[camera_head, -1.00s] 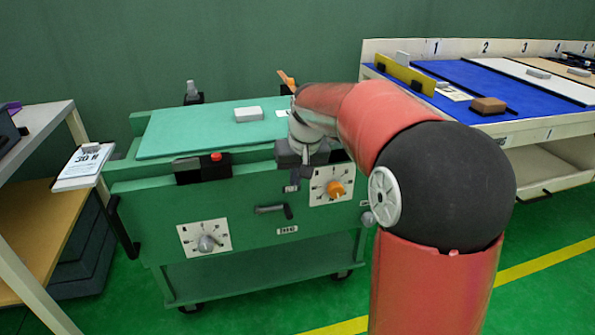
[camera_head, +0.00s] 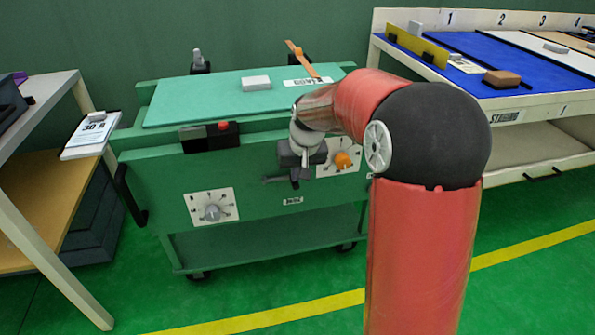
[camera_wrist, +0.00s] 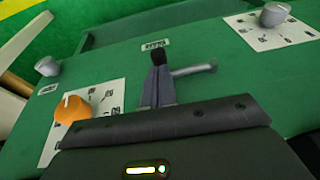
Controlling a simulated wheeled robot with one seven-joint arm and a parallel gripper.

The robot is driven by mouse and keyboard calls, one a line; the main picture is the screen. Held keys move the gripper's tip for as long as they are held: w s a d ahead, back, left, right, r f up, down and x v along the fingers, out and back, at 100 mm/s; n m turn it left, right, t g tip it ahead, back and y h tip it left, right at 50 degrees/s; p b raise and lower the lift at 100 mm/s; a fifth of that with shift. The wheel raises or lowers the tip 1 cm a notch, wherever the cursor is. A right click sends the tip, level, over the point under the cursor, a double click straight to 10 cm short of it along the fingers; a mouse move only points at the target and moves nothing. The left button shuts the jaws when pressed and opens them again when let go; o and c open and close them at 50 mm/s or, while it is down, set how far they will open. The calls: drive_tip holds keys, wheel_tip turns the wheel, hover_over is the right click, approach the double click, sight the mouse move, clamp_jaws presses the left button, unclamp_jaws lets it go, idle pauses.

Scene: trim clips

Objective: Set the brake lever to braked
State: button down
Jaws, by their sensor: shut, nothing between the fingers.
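The lever (camera_head: 274,180) is a short grey bar on the green cart's front face, between a grey knob and an orange knob. It also shows in the wrist view (camera_wrist: 196,69), lying roughly level along the panel. A small white label (camera_head: 292,201) sits below it, too blurred to read surely. My gripper (camera_head: 297,180) is at the lever's right end in the head view. In the wrist view my gripper (camera_wrist: 158,62) is shut and empty, its dark tips overlapping the lever's near end. That end is hidden, and I cannot tell whether they touch.
The orange knob (camera_head: 344,160) is close to my gripper's right. The grey knob (camera_head: 212,212) is lower left. A black block with a red button (camera_head: 222,127) and a white block (camera_head: 256,83) are on the cart. A shelf (camera_head: 45,95) stands left, a staging bench (camera_head: 528,103) right.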

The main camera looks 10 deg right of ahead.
drive_tip(key=shift+f, duration=0.1)
drive_tip(key=shift+d+f+y, duration=0.15)
drive_tip(key=shift+f+y, duration=0.05)
drive_tip(key=shift+y, duration=0.2)
wheel_tip(320, 180, down, 6)
drive_tip(key=y+b, duration=0.4)
drive_tip(key=b, duration=0.1)
drive_tip(key=m+y+b, duration=0.1)
drive_tip(key=y+b, duration=0.3)
drive_tip(key=b, duration=0.1)
drive_tip(key=shift+d+f+m+t, duration=0.15)
drive_tip(key=shift+f+m+t, duration=0.05)
drive_tip(key=shift+m+t, duration=0.1)
drive_tip(key=shift+r, duration=0.1)
